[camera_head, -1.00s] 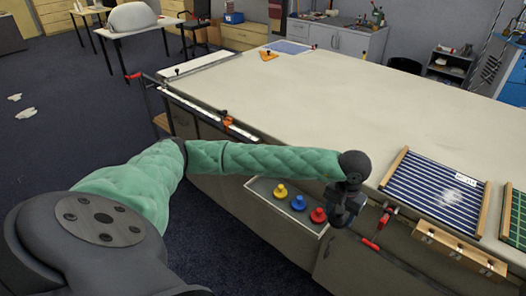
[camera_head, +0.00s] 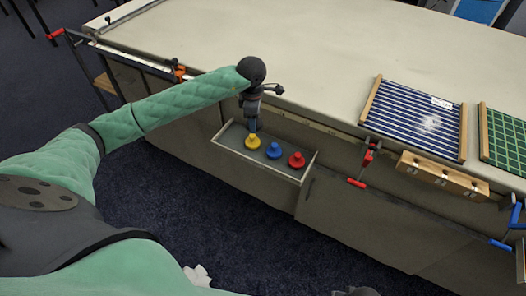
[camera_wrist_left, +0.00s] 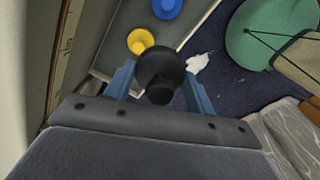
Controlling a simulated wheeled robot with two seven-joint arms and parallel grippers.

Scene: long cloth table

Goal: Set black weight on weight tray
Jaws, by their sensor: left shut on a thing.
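The weight tray (camera_head: 230,136) is a shallow grey tray on the front of the long table, and its edge also shows in the left wrist view (camera_wrist_left: 200,22). In it stand a yellow weight (camera_head: 252,142), a blue weight (camera_head: 273,150) and a red weight (camera_head: 297,160) in a row. My left gripper (camera_head: 253,126) is over the left end of the tray, just behind the yellow weight in the picture. In the left wrist view its blue fingers are shut on the black weight (camera_wrist_left: 160,72). The black weight is hidden in the head view. My right gripper is not clearly seen.
The cloth table (camera_head: 300,50) is mostly clear. A blue striped board (camera_head: 410,115) and a green grid board (camera_head: 505,140) lie to the right. A red-handled clamp (camera_head: 368,158) and a wooden block (camera_head: 440,175) are at the front edge, right of the tray.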

